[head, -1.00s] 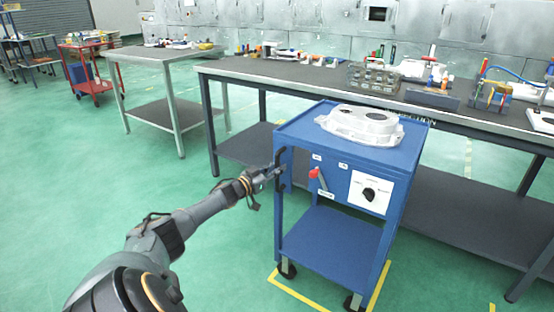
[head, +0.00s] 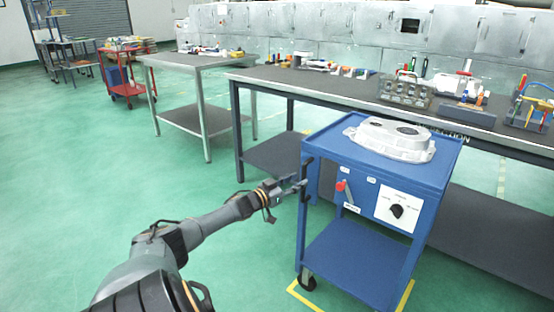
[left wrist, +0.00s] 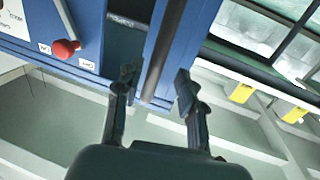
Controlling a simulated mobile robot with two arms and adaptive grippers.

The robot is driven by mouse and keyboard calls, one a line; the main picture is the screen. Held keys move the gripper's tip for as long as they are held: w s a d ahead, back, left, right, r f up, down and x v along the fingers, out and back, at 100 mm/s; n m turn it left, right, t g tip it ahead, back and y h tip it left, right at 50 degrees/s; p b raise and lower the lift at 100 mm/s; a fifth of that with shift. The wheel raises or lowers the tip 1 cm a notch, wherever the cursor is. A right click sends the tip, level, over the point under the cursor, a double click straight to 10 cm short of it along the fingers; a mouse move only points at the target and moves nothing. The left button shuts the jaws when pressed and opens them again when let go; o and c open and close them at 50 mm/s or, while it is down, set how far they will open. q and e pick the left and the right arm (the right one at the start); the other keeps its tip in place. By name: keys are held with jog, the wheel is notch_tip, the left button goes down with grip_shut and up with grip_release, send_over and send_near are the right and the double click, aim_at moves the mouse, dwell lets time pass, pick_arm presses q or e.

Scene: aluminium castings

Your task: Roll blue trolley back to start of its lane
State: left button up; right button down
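The blue trolley (head: 348,262) stands upright on the green floor within yellow floor lines, right of centre in the head view. A silver aluminium casting (head: 390,138) lies on its top. Its front panel has a red lever (head: 341,186) and a black knob on a white plate (head: 397,211). A dark vertical handle (head: 305,182) is on its left edge. My left gripper (head: 300,184) is at this handle. In the left wrist view its fingers (left wrist: 158,80) are apart, with the dark handle bar (left wrist: 160,62) between them and visible gaps beside it. My right gripper is out of view.
A long dark-topped workbench (head: 300,80) with parts and tools stands right behind the trolley. A smaller table (head: 170,62) and a red cart (head: 125,90) are farther left. Yellow lines (head: 303,297) mark the floor by the trolley's wheels. Open green floor lies to the left.

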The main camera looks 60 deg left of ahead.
pick_arm(q)
jog(key=s, duration=0.9)
jog(key=shift+d, duration=0.3)
jog(key=shift+f, duration=0.1)
